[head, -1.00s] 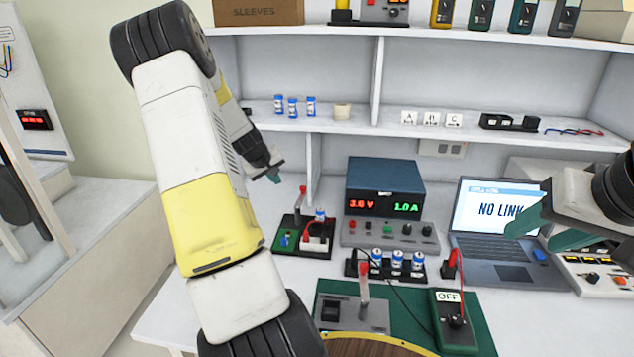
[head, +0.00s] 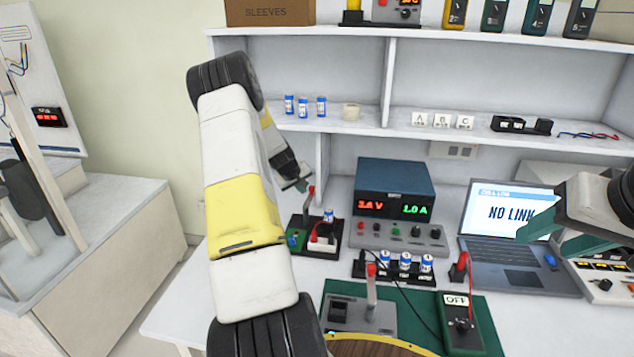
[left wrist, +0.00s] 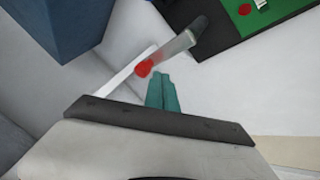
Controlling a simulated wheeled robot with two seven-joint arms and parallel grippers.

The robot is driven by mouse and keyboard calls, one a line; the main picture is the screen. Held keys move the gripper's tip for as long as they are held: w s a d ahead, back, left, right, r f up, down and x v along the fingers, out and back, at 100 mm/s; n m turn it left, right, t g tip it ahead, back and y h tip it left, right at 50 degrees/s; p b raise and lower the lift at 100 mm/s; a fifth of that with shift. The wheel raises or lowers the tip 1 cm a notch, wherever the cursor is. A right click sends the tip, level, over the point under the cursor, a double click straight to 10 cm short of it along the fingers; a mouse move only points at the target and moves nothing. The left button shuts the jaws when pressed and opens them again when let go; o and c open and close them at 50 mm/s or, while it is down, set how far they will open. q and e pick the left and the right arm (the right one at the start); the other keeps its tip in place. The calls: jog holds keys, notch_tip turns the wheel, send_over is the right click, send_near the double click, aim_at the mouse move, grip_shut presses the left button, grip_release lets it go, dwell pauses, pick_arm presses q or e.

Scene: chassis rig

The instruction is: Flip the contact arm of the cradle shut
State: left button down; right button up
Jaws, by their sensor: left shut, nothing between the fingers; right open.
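The cradle (head: 298,248) is a black tray with a green board at its left end and a blue-and-white cell (head: 328,216) in it. Its contact arm (head: 309,205) is a grey lever with a red knob, standing up from the tray. In the left wrist view the arm (left wrist: 178,47) slants across the top, knob towards me. My left gripper (head: 303,187) is shut and empty, its teal fingertips (left wrist: 162,92) right beside the red knob; I cannot tell whether they touch. My right gripper (head: 560,238) is open and empty, in front of the laptop.
A power supply (head: 394,205) stands right of the cradle. A row of cells in a black holder (head: 395,270) sits in front of it. Nearer are a grey lever unit (head: 350,315) and a meter marked OFF (head: 460,325) on a green mat. The laptop (head: 515,270) is at right.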

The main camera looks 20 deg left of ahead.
pick_arm(q)
jog(key=shift+w+d, duration=0.25)
jog(key=shift+w, duration=0.2)
dwell(0.3)
